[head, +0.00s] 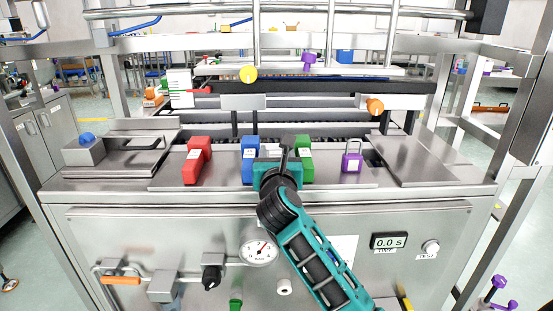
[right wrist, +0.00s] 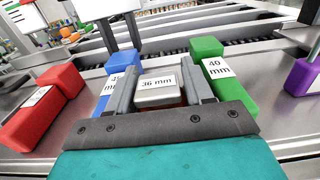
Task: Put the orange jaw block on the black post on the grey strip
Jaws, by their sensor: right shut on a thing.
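My right gripper (head: 286,158) reaches over the counter between the blue jaw block (head: 250,160) and the green jaw block (head: 304,158). In the right wrist view its fingers (right wrist: 160,92) are shut on a pale block labelled "36 mm" (right wrist: 157,84). A thin orange-brown edge shows below its label, so I cannot tell surely if this is the orange block. I see no other orange jaw block. The blocks stand on a grey metal strip (head: 225,178). I cannot make out a black post on it. My left gripper is not in view.
The blue (right wrist: 120,80) and green (right wrist: 220,72) blocks are close beside my fingers. A dark rail (head: 330,88) runs behind.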

